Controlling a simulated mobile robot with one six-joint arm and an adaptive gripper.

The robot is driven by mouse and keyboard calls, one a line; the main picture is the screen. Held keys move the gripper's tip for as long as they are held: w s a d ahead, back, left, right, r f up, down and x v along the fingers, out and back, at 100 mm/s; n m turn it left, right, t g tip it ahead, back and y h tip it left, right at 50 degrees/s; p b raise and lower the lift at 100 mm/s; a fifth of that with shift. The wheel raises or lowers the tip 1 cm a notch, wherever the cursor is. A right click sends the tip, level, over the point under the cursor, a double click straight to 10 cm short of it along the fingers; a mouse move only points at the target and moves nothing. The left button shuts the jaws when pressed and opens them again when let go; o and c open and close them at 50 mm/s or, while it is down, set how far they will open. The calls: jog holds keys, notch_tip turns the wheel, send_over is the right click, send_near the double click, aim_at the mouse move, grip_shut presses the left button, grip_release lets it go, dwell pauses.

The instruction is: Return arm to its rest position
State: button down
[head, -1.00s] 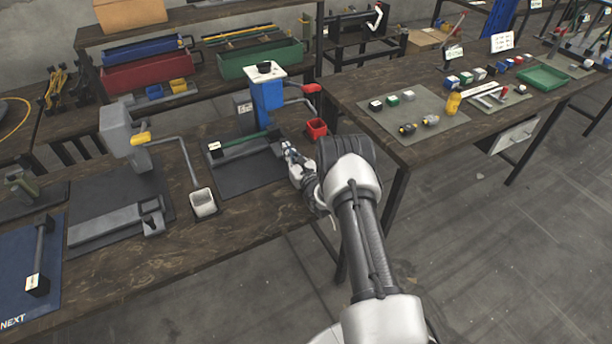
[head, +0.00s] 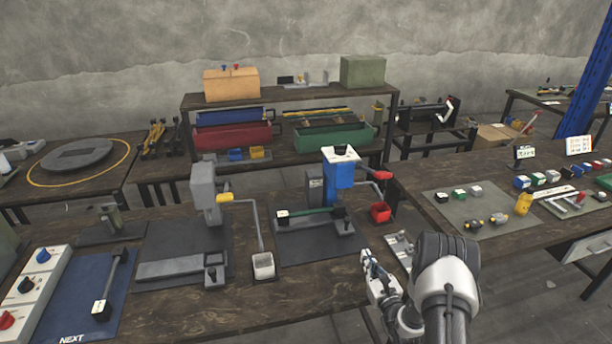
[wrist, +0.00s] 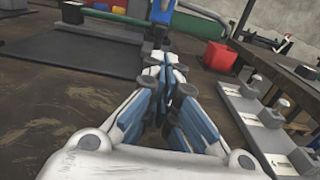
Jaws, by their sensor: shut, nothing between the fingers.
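My gripper (head: 372,262) is at the front edge of the bench in the head view, to the right of the presses. It is shut and empty; the wrist view shows its blue and grey fingers (wrist: 163,72) together. My arm rises from the lower right of the head view. The blue press (head: 338,180) with a red handle stands behind and left of my gripper. The grey press (head: 205,195) with a yellow handle stands further left. My gripper appears apart from both presses.
A light fixture plate (wrist: 270,120) lies close right of my gripper. The right table (head: 420,178) holds small parts.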

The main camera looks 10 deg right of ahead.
jog(key=w+a+r+n+g+y, duration=0.1)
jog(key=a+r+n+g+y, duration=0.2)
jog(key=a+r+n+y, duration=0.95)
jog(key=s+a+r+n+g, duration=0.85)
jog(key=s+a+r, duration=0.45)
jog(key=a+r, duration=0.3)
jog(key=s+a+r+n+g+h, duration=0.1)
jog(key=s+n+g+h, duration=0.2)
jog(key=s, duration=0.5)
jog(key=s+a+n+g+h, duration=0.15)
jog(key=s+n, duration=0.25)
jog(key=s, duration=0.4)
jog(key=s+d+r+n+t+h, duration=0.1)
jog(key=s+d+n+t+h, duration=0.1)
jog(key=s+d+n+h, duration=0.5)
jog(key=s+d+h, duration=0.1)
jog(key=s+d, duration=0.2)
jog(key=d, duration=0.2)
jog(key=shift+s+r+n+t+h, duration=0.2)
jog(key=shift+s+n+t+h, duration=0.1)
jog(key=shift+s+t, duration=0.1)
